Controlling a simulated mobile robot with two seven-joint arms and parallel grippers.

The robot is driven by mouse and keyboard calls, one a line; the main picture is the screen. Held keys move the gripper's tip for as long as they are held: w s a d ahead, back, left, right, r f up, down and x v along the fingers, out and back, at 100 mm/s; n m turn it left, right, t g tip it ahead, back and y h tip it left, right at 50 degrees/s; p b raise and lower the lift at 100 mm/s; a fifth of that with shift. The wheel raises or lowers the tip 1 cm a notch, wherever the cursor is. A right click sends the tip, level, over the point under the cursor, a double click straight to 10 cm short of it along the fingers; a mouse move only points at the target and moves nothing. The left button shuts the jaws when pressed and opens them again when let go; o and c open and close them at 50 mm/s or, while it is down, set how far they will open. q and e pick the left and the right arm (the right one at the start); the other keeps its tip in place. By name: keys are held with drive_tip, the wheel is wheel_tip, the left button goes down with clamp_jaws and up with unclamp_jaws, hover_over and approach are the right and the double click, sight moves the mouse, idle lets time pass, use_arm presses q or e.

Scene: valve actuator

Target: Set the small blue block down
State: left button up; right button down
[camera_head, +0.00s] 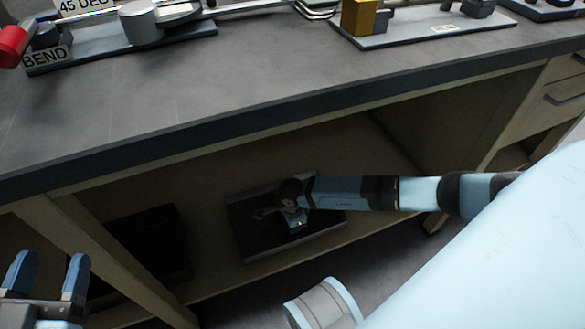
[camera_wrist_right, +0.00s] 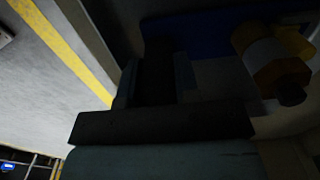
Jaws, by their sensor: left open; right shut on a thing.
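My right gripper (camera_head: 291,214) reaches under the bench and is low over a dark tray (camera_head: 250,253) on the lower shelf. In the right wrist view its fingers (camera_wrist_right: 155,80) are shut on a dark thing, which fits the small blue block, but the shade hides its colour and edges. I cannot tell whether it touches the tray. My left gripper (camera_head: 46,280) is open and empty at the lower left, in front of the bench.
A second dark container (camera_head: 140,245) stands left of the tray. The bench top (camera_head: 240,85) overhangs the shelf, and a bench leg (camera_head: 100,255) stands at the left. An orange and white part (camera_wrist_right: 272,65) and a dark blue surface (camera_wrist_right: 205,28) are near the right gripper.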

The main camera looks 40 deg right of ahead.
drive_tip(key=c, duration=0.8)
unclamp_jaws()
drive_tip(key=shift+c, duration=0.2)
use_arm(q)
drive_tip(key=shift+d+f, duration=0.1)
drive_tip(key=shift+f, duration=0.1)
use_arm(e)
wheel_tip(320, 180, up, 5)
drive_tip(key=shift+p, duration=1.25)
wheel_tip(320, 180, up, 6)
drive_tip(key=shift+p, duration=1.25)
drive_tip(key=shift+r, duration=0.55)
use_arm(q)
drive_tip(key=n, duration=0.1)
drive_tip(key=s+d+n+g, duration=0.1)
drive_tip(key=s+f+n+y, duration=0.1)
drive_tip(key=n, duration=0.1)
drive_tip(key=shift+s+d+f+g, duration=0.1)
drive_tip(key=shift+s+d+g, duration=0.2)
drive_tip(key=shift+g, duration=0.1)
drive_tip(key=shift+w+r, duration=0.1)
drive_tip(key=shift+r, duration=0.1)
